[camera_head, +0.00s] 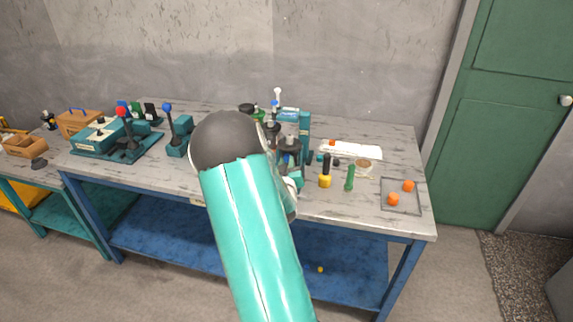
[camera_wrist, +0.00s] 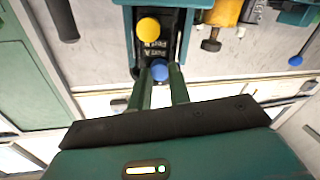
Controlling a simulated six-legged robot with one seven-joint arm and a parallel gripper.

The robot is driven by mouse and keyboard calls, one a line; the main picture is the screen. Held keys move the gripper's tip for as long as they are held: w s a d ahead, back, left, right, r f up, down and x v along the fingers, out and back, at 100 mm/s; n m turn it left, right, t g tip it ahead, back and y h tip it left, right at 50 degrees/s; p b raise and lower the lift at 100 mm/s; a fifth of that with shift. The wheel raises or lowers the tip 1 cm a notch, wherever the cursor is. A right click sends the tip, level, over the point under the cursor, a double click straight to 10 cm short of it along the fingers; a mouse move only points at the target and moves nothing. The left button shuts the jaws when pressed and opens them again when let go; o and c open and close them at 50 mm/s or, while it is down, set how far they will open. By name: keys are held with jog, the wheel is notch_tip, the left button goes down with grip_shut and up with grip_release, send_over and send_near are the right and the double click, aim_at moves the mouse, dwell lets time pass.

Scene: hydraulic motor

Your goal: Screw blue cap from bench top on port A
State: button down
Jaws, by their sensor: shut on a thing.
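In the wrist view, my gripper (camera_wrist: 160,76) is shut on the blue cap (camera_wrist: 160,70), which sits between its two green fingertips. The cap is over the lower end of a dark port plate (camera_wrist: 152,49) with small white port lettering. I cannot tell whether the cap touches the port or its thread. A yellow cap (camera_wrist: 148,30) sits at the other end of the plate. A teal frame (camera_wrist: 199,8) surrounds the plate. In the head view, my arm hides the gripper, the blue cap and part of the motor assembly (camera_head: 290,147).
The workbench (camera_head: 345,207) holds a yellow-and-black tool (camera_head: 325,173), a green cylinder (camera_head: 350,178) and a tray (camera_head: 401,209) with orange pieces at the right. A teal lever unit (camera_head: 178,146) stands left of my arm.

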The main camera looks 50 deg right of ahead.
dwell(0.3)
jog(key=m, duration=0.5)
jog(key=c, duration=1.5)
grip_release()
